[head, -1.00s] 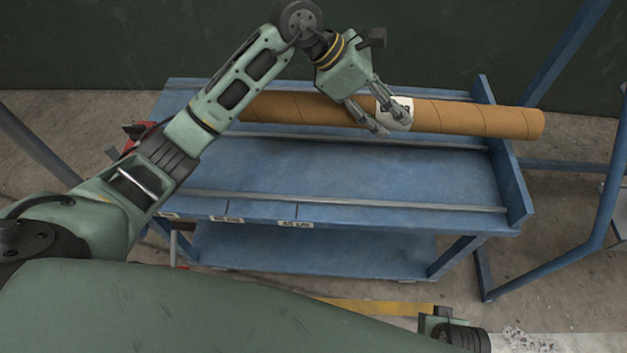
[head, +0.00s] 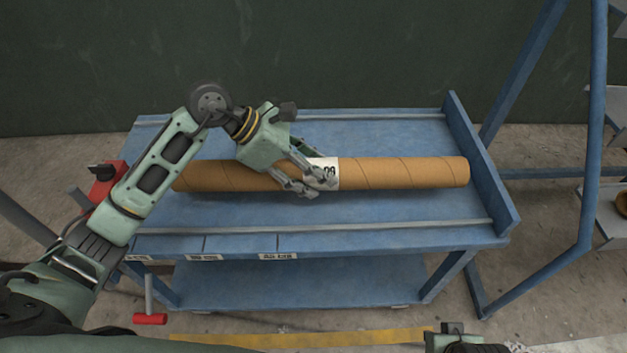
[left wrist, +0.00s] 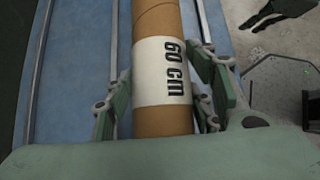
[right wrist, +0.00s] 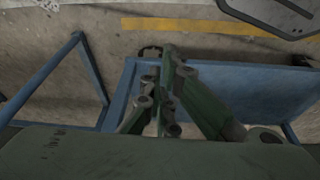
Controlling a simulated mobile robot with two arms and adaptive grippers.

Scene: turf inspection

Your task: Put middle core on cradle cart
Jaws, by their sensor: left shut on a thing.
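The core is a long brown cardboard tube (head: 400,172) with a white "60 cm" label (left wrist: 162,72). It lies lengthwise over the blue cart top (head: 380,132), between the rear and front rails, its right end just inside the end wall. I cannot tell whether it touches the top. My left gripper (head: 318,184) is shut on the tube at the label; in the left wrist view its fingers (left wrist: 158,95) sit on both sides of it. My right gripper (right wrist: 162,98) is empty and low in front of the cart, its fingers close together.
The end wall (head: 474,165) rises at the cart's right. A red handle (head: 150,319) and a red part (head: 106,180) are at its left. Blue frame posts (head: 590,150) stand at the right. The lower shelf (head: 300,282) looks bare. A dark wall is behind.

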